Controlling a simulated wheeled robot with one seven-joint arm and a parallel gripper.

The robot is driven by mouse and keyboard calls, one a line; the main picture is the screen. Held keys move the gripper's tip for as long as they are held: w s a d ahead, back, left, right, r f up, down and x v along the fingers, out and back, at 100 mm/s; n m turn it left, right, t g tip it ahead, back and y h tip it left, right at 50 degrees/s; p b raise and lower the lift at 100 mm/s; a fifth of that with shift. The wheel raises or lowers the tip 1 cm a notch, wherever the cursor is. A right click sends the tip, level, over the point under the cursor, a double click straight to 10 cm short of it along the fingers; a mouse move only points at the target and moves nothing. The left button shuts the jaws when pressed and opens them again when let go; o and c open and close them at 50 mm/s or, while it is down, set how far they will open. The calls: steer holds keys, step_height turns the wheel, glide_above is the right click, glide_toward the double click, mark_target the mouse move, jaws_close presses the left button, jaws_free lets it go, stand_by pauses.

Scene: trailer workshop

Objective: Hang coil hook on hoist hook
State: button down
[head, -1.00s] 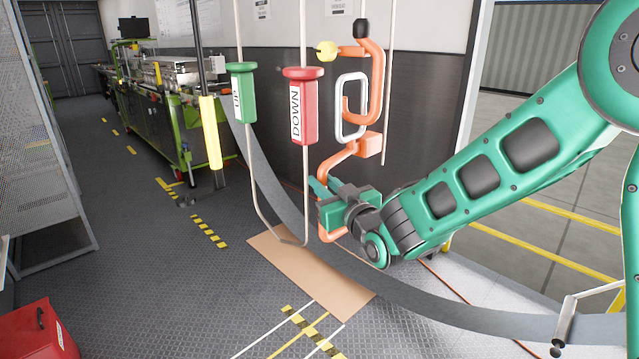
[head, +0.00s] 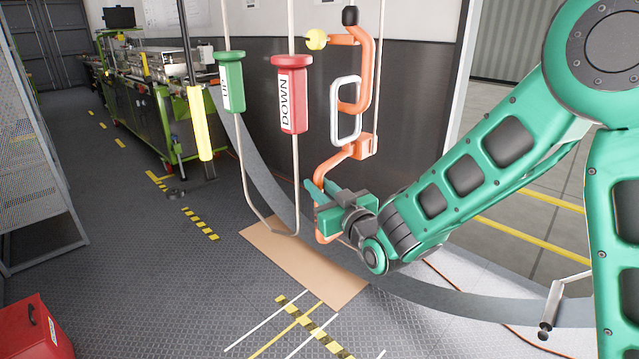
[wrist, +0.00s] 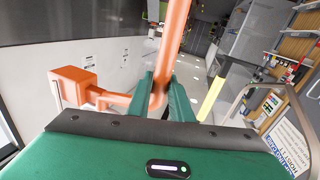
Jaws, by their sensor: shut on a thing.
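My gripper (head: 322,199) is shut on the lower orange bar of the coil hook (head: 329,166). The coil hook has an orange block (head: 364,147) on its right and a pale oblong ring (head: 335,112) on top. In the wrist view, the coil hook's bar (wrist: 172,45) rises from between my green fingers (wrist: 166,102). The orange hoist hook (head: 367,65), with a black cap and a yellow ball, hangs directly above. Its lower curve overlaps the ring's right side, with the tip within the ring's outline. I cannot tell whether it passes through or lies in front.
A green UP control (head: 234,80) and a red DOWN control (head: 292,92) hang on cords left of the hooks. A brown sheet (head: 300,265) lies on the floor below. A red toolbox (head: 35,330) stands at lower left.

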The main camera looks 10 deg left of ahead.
steer(key=shift+f, duration=1.85)
